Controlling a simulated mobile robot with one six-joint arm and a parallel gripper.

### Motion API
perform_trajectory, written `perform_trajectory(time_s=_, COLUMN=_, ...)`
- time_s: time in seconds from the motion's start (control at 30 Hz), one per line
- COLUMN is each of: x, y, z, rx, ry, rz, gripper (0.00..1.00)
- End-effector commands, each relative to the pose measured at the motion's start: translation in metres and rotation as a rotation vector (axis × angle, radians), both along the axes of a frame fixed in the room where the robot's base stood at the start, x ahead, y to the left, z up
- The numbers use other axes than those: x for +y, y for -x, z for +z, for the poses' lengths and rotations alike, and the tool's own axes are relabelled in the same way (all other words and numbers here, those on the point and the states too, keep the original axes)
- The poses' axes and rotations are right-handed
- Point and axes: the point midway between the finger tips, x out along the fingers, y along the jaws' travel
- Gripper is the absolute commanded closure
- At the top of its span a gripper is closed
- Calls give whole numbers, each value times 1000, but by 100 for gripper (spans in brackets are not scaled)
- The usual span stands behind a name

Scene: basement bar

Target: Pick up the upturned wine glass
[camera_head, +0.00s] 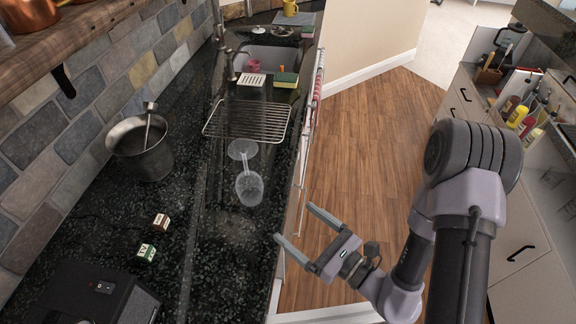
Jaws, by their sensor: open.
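The wine glass (249,188) is clear and stands upside down on the dark speckled counter (225,255). Its bowl is at the bottom, and its stem and round foot show above it in the picture. My gripper (294,222) is open and empty, to the right of and below the glass in the picture, apart from it. Its fingers point left near the counter's right edge.
A wire rack (247,120) lies just beyond the glass. A metal bucket (141,148) holding a utensil stands to the left. Two small boxes (160,221) (146,252) and a black appliance (101,296) are at the lower left. Wooden floor (370,140) is clear to the right.

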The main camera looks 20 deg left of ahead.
Motion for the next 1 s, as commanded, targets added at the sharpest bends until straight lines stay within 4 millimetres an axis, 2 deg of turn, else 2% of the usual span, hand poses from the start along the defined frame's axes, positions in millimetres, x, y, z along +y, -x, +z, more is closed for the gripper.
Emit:
perform_trajectory(time_s=0.13, x=24, y=-11, z=-10, rx=-6, ry=2, rz=-1, gripper=10)
perform_trajectory(time_s=0.4, x=83, y=-42, z=-1, rx=-1, ry=-2, rz=0, gripper=10)
perform_trajectory(time_s=0.63, x=108, y=-56, z=-1, rx=0, ry=-1, rz=-3, gripper=10)
perform_trajectory(time_s=0.83, x=145, y=-74, z=-2, rx=0, ry=-1, rz=0, gripper=10)
perform_trajectory(time_s=1.0, x=154, y=-80, z=-2, rx=3, ry=0, rz=-4, gripper=10)
